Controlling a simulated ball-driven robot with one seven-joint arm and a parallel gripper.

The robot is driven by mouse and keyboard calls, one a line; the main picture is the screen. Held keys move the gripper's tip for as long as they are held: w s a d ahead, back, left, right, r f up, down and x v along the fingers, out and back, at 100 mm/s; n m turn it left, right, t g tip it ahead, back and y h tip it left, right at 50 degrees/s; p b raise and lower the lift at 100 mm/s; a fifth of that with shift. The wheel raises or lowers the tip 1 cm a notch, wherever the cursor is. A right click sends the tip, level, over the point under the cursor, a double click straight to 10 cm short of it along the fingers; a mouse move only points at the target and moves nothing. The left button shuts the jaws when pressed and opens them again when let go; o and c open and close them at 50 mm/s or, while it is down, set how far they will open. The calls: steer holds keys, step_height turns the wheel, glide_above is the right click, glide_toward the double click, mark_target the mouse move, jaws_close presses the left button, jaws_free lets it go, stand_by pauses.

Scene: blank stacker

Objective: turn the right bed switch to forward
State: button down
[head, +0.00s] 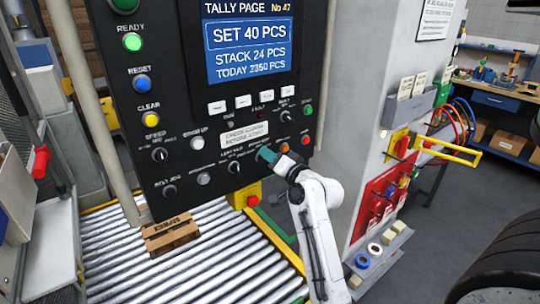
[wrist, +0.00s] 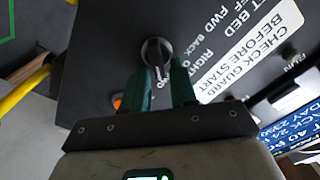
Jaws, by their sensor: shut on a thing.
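The right bed switch (wrist: 157,52) is a round black knob with a pale pointer line, on the dark panel. In the wrist view its pointer line runs nearly straight up and down the picture. My gripper (wrist: 162,76) has its two green fingers on either side of the knob, shut on it. In the head view my gripper (head: 266,155) reaches the lower right part of the panel (head: 165,80) and hides the switch. Lettering beside the knob in the wrist view includes RIGHT, OFF, FWD and BACK, partly cut off. Which label the pointer meets I cannot tell.
Another black knob (head: 233,167) sits just left of my gripper. An orange lamp (head: 284,148) is close on the right. A red stop button (head: 252,200) on a yellow box is below. A roller conveyor (head: 190,270) with brown blocks (head: 171,234) runs under the panel.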

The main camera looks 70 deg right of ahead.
stand_by(0.4)
steer(key=c, duration=1.2)
jaws_free()
steer(key=shift+b+v, duration=1.3)
steer(key=shift+v, duration=4.1)
